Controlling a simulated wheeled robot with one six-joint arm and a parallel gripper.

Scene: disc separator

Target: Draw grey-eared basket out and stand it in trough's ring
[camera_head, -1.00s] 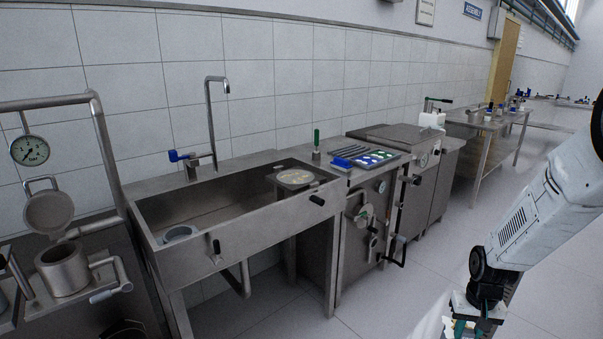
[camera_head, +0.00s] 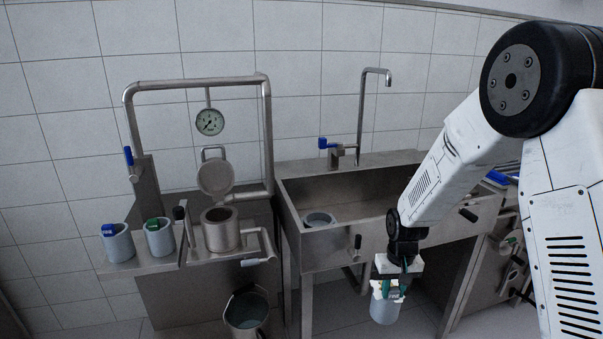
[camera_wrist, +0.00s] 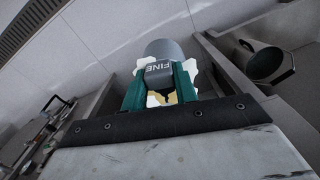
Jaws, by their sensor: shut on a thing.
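My gripper (camera_head: 388,284) is shut on the grey ear (camera_wrist: 158,73), marked FINE, of a grey basket. The basket (camera_head: 385,311) hangs below the gripper in front of the trough, clear of any support. Its grey body (camera_wrist: 163,47) shows beyond the green fingers of my gripper (camera_wrist: 160,94) in the wrist view. The steel trough (camera_head: 335,256) stands behind it. A round grey ring (camera_head: 319,219) sits in the trough's left end; its lower part is hidden by the front wall.
A blue-eared basket (camera_head: 119,246) and a green-eared basket (camera_head: 160,240) stand on the left shelf. A steel pot (camera_head: 221,236) has its lid raised. A bucket (camera_head: 246,312) stands on the floor. A tap (camera_head: 363,110) rises behind the trough.

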